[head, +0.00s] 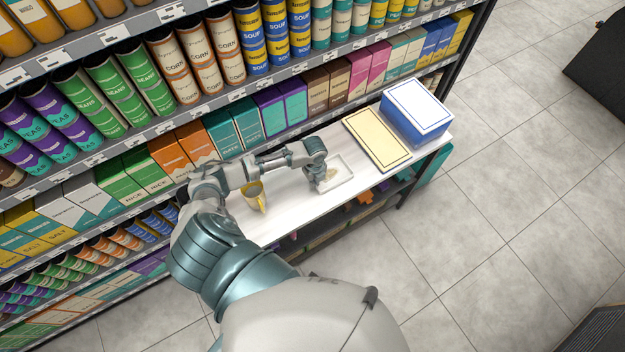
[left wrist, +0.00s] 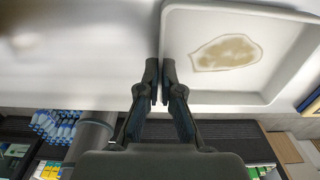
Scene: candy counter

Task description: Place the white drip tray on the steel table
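The white drip tray (head: 341,170) is a shallow square tray with a brownish stain on its floor. In the left wrist view the tray (left wrist: 285,80) fills the upper right. There my left gripper (left wrist: 160,72) has its fingers nearly together, one on each side of the tray's left wall, pinching it. I cannot tell whether the tray rests on the surface or is slightly lifted. The pale worktop (head: 285,218) looks white in the head view; no clearly steel table shows. My right gripper is out of view.
A yellow mug (head: 253,195) stands left of the tray. A cream box (head: 376,138) and a blue-and-white box (head: 416,112) stand to its right. Shelves of cans and cartons (head: 227,130) rise behind the worktop. Open tiled floor (head: 500,210) lies to the right.

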